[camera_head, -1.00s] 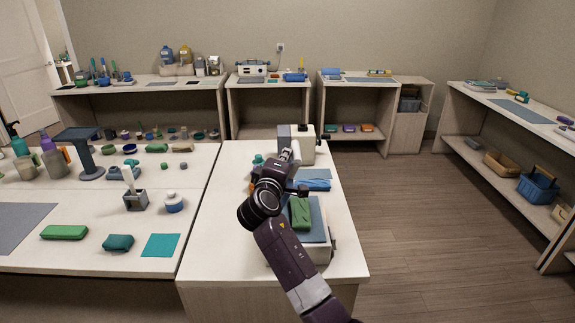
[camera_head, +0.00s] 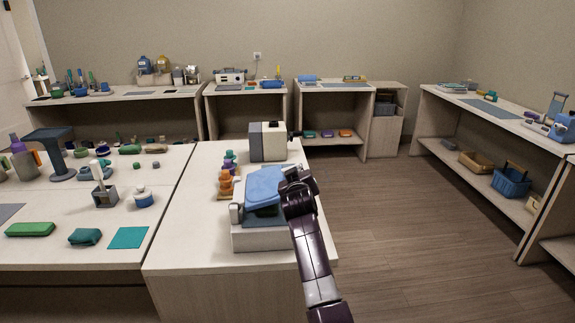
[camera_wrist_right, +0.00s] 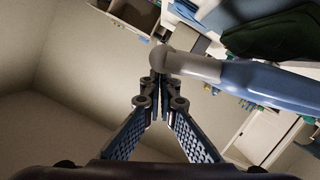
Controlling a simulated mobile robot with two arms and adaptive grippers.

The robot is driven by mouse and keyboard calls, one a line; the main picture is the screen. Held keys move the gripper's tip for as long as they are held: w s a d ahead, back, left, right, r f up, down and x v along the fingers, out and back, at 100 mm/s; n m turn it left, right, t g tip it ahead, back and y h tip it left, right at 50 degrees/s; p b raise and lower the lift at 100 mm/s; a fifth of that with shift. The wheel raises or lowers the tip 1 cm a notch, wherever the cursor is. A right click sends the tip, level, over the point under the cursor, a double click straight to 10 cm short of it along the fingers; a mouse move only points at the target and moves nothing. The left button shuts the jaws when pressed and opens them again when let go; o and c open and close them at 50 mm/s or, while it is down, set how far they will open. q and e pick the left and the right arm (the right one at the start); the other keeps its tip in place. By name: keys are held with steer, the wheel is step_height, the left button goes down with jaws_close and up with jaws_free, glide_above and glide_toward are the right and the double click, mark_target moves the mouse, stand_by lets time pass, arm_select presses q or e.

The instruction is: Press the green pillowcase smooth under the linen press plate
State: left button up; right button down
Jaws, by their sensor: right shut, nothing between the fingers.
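The linen press (camera_head: 265,242) stands on the near table, a pale base with a slate-blue pad. Its blue press plate (camera_head: 264,184) hangs tilted above the pad, with a dark gap between them. My right gripper (camera_head: 288,174) is at the plate's right edge. In the wrist view its fingers (camera_wrist_right: 158,76) are shut and empty, close to the plate's rounded grey end; contact is unclear. My left gripper is not in view.
A grey-and-cream box-shaped appliance (camera_head: 268,141) stands behind the press. Orange and purple stacked items (camera_head: 227,178) stand to its left. The left table (camera_head: 60,262) holds a green folded cloth (camera_head: 30,230), a teal bundle (camera_head: 84,237) and a teal square (camera_head: 128,238). Floor is clear to the right.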

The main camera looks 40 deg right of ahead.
steer(key=f, duration=0.1)
steer(key=f+m, duration=0.1)
steer(key=d+f+b, duration=0.1)
steer(key=shift+s+f+m, duration=0.3)
steer(key=shift+f, duration=0.05)
steer(key=shift+f+y, duration=0.3)
steer(key=shift+f, duration=0.2)
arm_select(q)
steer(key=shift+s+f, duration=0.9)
arm_select(e)
steer(key=shift+s+d+f+m, duration=0.1)
steer(key=shift+f+m, duration=0.25)
steer(key=shift+m, duration=0.05)
